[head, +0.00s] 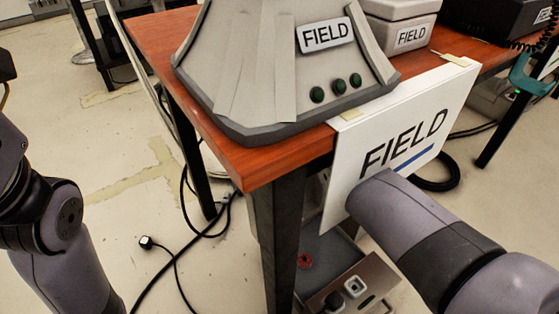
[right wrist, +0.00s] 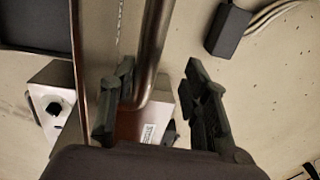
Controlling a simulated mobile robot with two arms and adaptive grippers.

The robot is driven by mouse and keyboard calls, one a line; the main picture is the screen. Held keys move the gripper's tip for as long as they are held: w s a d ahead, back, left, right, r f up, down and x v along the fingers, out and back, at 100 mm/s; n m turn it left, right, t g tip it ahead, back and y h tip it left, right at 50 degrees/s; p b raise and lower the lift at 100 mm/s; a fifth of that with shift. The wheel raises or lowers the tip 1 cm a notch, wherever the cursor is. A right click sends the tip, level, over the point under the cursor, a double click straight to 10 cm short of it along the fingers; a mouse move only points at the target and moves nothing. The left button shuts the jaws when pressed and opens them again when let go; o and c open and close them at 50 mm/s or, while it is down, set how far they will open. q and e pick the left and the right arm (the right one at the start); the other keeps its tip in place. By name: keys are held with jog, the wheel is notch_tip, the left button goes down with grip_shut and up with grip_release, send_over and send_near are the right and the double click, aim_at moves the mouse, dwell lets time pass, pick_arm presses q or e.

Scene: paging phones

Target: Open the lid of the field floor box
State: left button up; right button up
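Under the table in the head view is what looks like the field floor box, with a grey part (head: 333,248) and a metal plate with sockets (head: 368,282). The table leg and the FIELD sign hide part of it; I cannot tell how its lid stands. My right arm reaches in behind the sign, which hides its gripper in the head view. In the right wrist view the right gripper (right wrist: 160,105) has its fingers apart, with a dark shiny bar (right wrist: 153,55) between or just beyond them. I cannot tell whether they touch it. My left gripper is out of view.
A white FIELD sign (head: 403,130) hangs at the table's front edge. The wooden table (head: 283,170) carries a grey FIELD console (head: 250,70) and a smaller FIELD box (head: 400,32). Black cables (head: 165,255) lie on the floor. A black block (right wrist: 228,30) lies upper right in the wrist view.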

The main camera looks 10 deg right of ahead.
jog(key=shift+r, duration=0.1)
notch_tip(320, 180, up, 12)
jog(key=shift+s+d, duration=0.15)
jog(key=shift+s, duration=0.25)
dwell(0.3)
jog(key=shift+d, duration=0.1)
